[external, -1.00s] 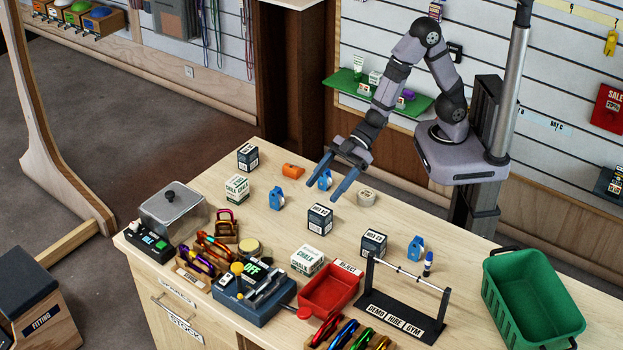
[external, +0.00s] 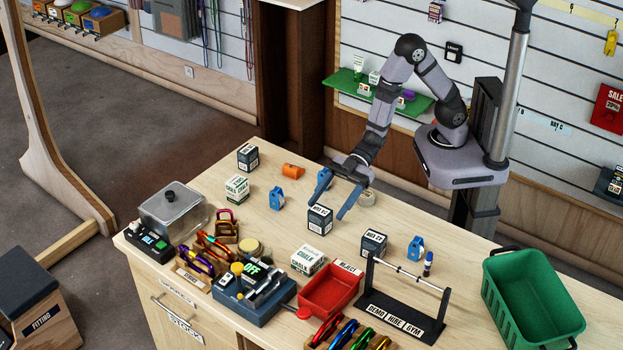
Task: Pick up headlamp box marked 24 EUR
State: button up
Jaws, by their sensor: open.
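Three dark boxes with white labels stand on the wooden counter. One (external: 320,221) is near the middle, one (external: 373,244) is to its right and nearer the front, and one (external: 248,157) is at the back left. The print is too small for me to tell which is marked 24 EUR. My gripper (external: 327,208) is open and empty, pointing down with its fingers spread at the middle box. The fingertips appear at or just above its top; I cannot tell whether they touch it.
Blue devices (external: 277,198), white chalk boxes (external: 307,260) and an orange item (external: 293,171) stand around the boxes. A red tray (external: 331,305), a black bar stand (external: 402,317) and a green basket (external: 495,290) are towards the front and right. Bare counter lies left of the middle box.

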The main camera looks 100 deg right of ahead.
aim_at(320, 218)
jog(key=shift+a, duration=0.1)
jog(key=shift+p+x, duration=1)
jog(key=shift+x, duration=1.55)
jog(key=shift+f, duration=0.15)
jog(key=c, duration=1.2)
